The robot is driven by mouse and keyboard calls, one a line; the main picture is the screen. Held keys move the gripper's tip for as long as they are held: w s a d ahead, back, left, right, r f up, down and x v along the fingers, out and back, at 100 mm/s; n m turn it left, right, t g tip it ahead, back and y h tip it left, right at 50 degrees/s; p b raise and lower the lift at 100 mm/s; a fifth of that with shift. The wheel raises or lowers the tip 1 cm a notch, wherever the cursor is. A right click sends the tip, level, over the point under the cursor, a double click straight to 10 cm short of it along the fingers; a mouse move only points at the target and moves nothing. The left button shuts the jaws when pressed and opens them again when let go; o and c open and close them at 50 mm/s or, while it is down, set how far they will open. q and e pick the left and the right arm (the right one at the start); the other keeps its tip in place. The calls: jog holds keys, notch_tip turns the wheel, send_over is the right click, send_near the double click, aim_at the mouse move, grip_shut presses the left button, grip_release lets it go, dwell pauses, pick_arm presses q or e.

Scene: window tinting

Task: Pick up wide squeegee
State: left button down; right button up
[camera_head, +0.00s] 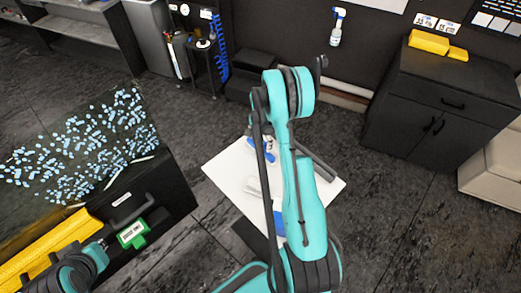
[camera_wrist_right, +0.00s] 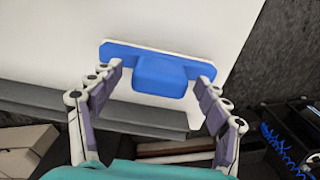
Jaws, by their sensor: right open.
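The wide squeegee, a blue tool with a pale strip along one edge (camera_wrist_right: 160,75), lies on a white tabletop in the right wrist view. In the head view, the blue on the white table near its far edge (camera_head: 261,152) appears to be the same tool. My right gripper (camera_wrist_right: 158,85) is open, with one finger at each side of the squeegee; whether they touch it I cannot tell. In the head view my right arm hides much of this gripper. My left gripper (camera_head: 104,243) is at the lower left, beside a green labelled item; its jaw state is unclear.
The white table (camera_head: 222,168) also holds a pale item (camera_head: 253,187). A droplet-covered window panel (camera_head: 80,145) stands at left, with a yellow bar (camera_head: 45,248) below. A dark cabinet (camera_head: 440,105) with yellow items (camera_head: 428,42) is at right. Grey floor is open between.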

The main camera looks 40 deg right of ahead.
jog(key=shift+f, duration=0.35)
grip_shut()
jog(key=shift+r, duration=0.15)
jog(key=shift+r, duration=0.3)
notch_tip(320, 180, up, 4)
jog(key=shift+s+f, duration=0.15)
jog(key=shift+f, duration=0.05)
jog(key=s+d+r, duration=0.3)
jog(key=s+r, duration=0.3)
jog(key=s, duration=0.5)
jog(key=shift+r, duration=0.3)
